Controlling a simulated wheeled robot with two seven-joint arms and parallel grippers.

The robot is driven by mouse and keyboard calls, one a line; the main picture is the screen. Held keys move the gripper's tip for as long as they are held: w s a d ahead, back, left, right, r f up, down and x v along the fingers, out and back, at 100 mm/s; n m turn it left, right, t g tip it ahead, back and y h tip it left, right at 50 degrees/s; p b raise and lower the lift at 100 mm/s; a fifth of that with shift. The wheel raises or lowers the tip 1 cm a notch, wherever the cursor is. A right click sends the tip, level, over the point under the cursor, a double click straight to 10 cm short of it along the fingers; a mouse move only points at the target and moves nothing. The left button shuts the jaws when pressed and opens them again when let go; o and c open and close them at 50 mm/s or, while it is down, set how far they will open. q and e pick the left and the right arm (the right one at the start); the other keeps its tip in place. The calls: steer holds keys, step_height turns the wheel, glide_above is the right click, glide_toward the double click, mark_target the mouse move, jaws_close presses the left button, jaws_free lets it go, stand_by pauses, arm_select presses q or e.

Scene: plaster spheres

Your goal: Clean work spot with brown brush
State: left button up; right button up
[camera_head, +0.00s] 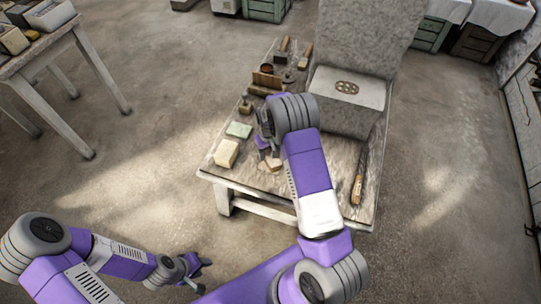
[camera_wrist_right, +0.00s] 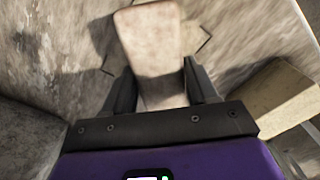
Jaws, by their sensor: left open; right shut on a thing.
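My right gripper (camera_head: 266,149) is low over the front left part of the worktable (camera_head: 325,160). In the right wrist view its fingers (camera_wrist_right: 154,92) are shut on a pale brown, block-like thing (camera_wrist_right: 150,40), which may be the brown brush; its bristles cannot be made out. This thing also shows as a small pinkish-brown patch (camera_head: 273,163) in the head view. Thin dark angled lines (camera_wrist_right: 207,40) on the tabletop lie beside it and may outline the work spot. My left gripper (camera_head: 192,270) is open and empty, over the floor at lower left.
A cream block (camera_head: 227,153) and a green block (camera_head: 239,130) lie left of my right gripper. A grey stone block (camera_head: 347,100) stands behind. A brown-handled tool (camera_head: 358,188) lies along the right edge. Several tools lie at the back left.

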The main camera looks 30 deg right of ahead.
steer(key=shift+s+r+p, duration=0.4)
steer(key=shift+r+p, duration=0.05)
steer(key=shift+s+a+r+p, duration=0.1)
steer(key=shift+s+r+p, duration=0.3)
steer(key=shift+s, duration=0.25)
steer(key=shift+f, duration=0.1)
steer(key=shift+f, duration=0.15)
steer(key=shift+f+b, duration=0.55)
steer(key=shift+f, duration=0.05)
